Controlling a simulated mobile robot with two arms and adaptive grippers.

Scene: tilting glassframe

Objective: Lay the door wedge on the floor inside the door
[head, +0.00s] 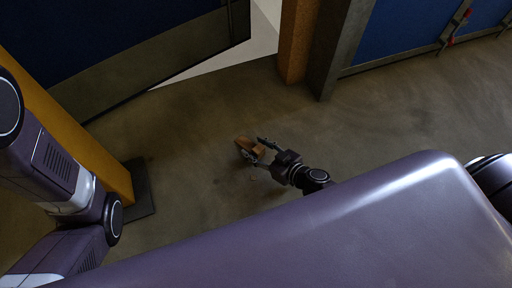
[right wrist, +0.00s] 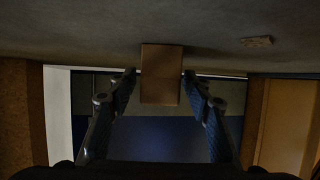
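The door wedge (head: 243,143) is a small orange-brown block in the head view, just at the tips of my right gripper (head: 257,149). In the right wrist view the wedge (right wrist: 161,72) sits between the two fingertips of my right gripper (right wrist: 160,78), with the fingers close along both its sides. The gripper looks shut on it, low over the floor; whether the wedge touches the floor is hard to tell. The blue door (head: 120,40) with its grey lower plate stands at the upper left. My left arm shows at the left; its gripper is out of view.
An orange post (head: 297,45) stands at the top centre and a yellow post (head: 85,135) at the left. A blue panel (head: 400,35) is at the upper right. The concrete floor (head: 200,180) around the wedge is clear. A small flat brown patch (right wrist: 257,41) shows on the floor.

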